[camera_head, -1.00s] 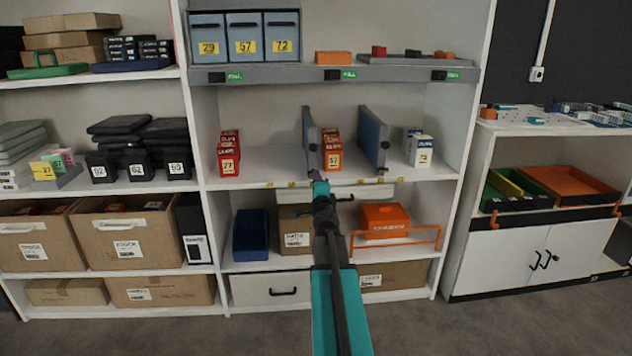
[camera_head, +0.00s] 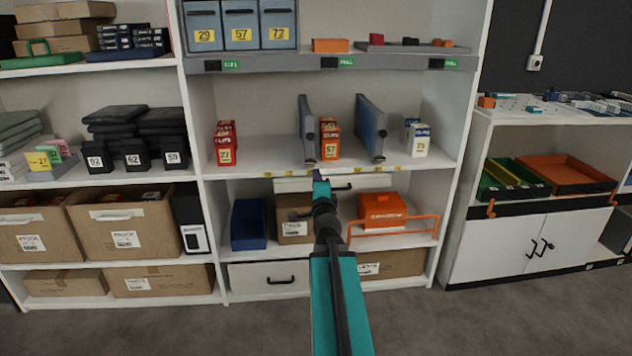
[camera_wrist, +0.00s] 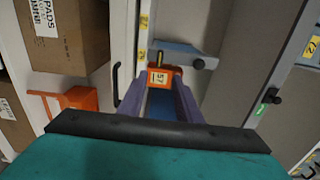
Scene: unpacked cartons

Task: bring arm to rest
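My gripper (camera_wrist: 168,90) shows in the wrist view as two purplish fingers beyond a black bar. They stand apart with no object clearly held between them. In the head view my teal arm reaches forward over the lower middle, its tip (camera_head: 319,178) overlapping the front of the middle shelf. Through the finger gap the wrist view shows an orange box marked 57 (camera_wrist: 160,78), which stands on the shelf between two blue-grey dividers. It also shows in the head view (camera_head: 331,143). I cannot judge the distance from fingertips to box.
Red boxes (camera_head: 226,146), a left divider (camera_head: 306,125) and a right divider (camera_head: 370,125) stand on the middle shelf. Below are a blue bin (camera_head: 249,222), a carton (camera_head: 293,233) and an orange case (camera_head: 382,208). A white cabinet (camera_head: 535,245) stands right. The floor in front looks clear.

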